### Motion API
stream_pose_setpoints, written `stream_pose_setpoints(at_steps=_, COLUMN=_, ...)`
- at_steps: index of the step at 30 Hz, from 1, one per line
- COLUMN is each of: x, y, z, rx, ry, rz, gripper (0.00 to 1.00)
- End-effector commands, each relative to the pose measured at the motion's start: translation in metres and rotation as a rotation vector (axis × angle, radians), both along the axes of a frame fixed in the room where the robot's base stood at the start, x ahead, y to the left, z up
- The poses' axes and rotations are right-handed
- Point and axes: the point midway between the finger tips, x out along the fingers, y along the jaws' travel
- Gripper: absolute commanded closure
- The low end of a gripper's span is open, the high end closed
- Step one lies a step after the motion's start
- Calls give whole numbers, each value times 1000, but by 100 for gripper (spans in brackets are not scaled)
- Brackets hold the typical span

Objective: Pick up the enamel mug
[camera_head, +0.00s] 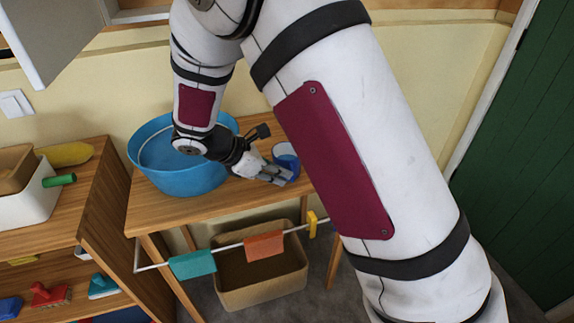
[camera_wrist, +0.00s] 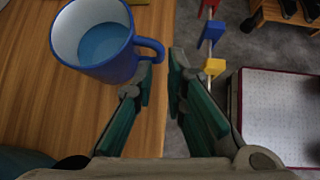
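The enamel mug (camera_wrist: 112,66) is blue outside and white inside, with something blue showing inside it. It stands upright on the wooden table (camera_wrist: 40,110), at the upper left of the wrist view, with its handle (camera_wrist: 153,46) pointing right. It also shows in the head view (camera_head: 284,150), partly hidden by my gripper (camera_head: 275,178). In the wrist view my gripper (camera_wrist: 163,75) is open, its two green-padded fingers apart with nothing between them. The left fingertip is close to the handle; I cannot tell whether they touch.
A large blue basin (camera_head: 165,178) stands on the table left of the mug. A rail with cloths (camera_head: 194,264) runs along the table's front, above a brown bin (camera_head: 262,297). A shelf with a white tub (camera_head: 32,203) stands at the left. A green door (camera_head: 525,140) is at the right.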

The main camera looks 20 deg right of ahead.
Motion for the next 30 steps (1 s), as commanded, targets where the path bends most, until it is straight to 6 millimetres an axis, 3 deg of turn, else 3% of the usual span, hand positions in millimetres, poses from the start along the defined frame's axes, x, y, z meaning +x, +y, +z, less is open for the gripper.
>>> stream_pose_setpoints(at_steps=13, x=5, y=-38, z=-33, rx=0, ry=1, rz=0, gripper=87)
stream_pose_setpoints(at_steps=22, x=5, y=-41, z=-35, rx=0, ry=0, rz=-1, gripper=87)
stream_pose_setpoints(at_steps=24, x=5, y=-41, z=-35, rx=0, ry=0, rz=-1, gripper=100)
stream_pose_setpoints(at_steps=30, x=5, y=-41, z=-34, rx=0, ry=-1, rz=-1, gripper=100)
